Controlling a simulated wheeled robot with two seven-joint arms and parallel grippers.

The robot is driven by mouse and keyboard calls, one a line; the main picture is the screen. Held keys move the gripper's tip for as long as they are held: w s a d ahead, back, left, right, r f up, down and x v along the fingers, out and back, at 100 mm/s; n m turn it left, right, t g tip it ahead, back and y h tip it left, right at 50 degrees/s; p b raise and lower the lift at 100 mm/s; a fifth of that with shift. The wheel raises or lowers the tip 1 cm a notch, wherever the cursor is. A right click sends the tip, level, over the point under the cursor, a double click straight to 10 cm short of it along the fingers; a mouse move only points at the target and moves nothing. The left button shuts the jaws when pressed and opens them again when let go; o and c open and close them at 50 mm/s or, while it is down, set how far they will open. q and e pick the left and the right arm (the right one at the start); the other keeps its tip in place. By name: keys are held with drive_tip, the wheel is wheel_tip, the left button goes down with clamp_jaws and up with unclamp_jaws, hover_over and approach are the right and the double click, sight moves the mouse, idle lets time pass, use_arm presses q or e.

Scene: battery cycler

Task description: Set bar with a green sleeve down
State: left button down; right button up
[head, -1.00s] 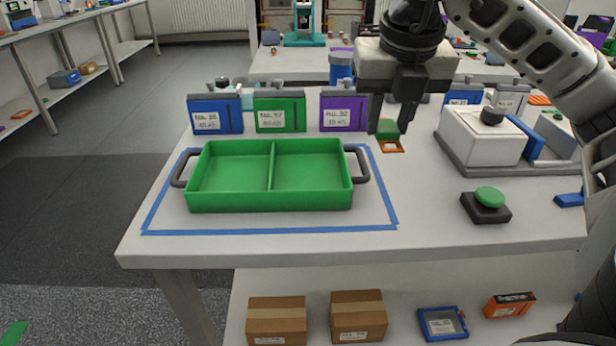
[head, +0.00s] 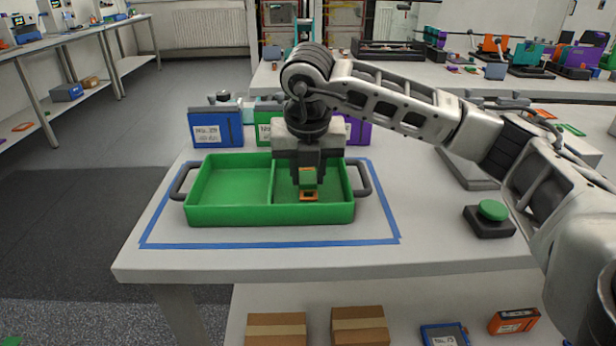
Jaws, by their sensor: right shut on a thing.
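My right gripper (head: 307,170) points straight down over the right compartment of the green tray (head: 230,214). It is shut on the bar with a green sleeve (head: 308,179). The bar is upright between the fingers, and its orange lower end (head: 308,195) shows below the green part, inside the right compartment. I cannot tell whether that end touches the tray floor. The tray has two compartments and a dark handle at each end. The left compartment is empty. My left gripper is not in view.
Blue tape (head: 270,244) outlines the tray's place on the white table. Behind the tray stand a blue labelled case (head: 216,128), a green one and a purple one, partly hidden by my arm. A green push button (head: 492,210) sits to the right. The table between tray and button is clear.

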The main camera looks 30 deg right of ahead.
drive_tip(key=shift+f, duration=0.65)
drive_tip(key=shift+f, duration=0.15)
drive_tip(key=o, duration=1)
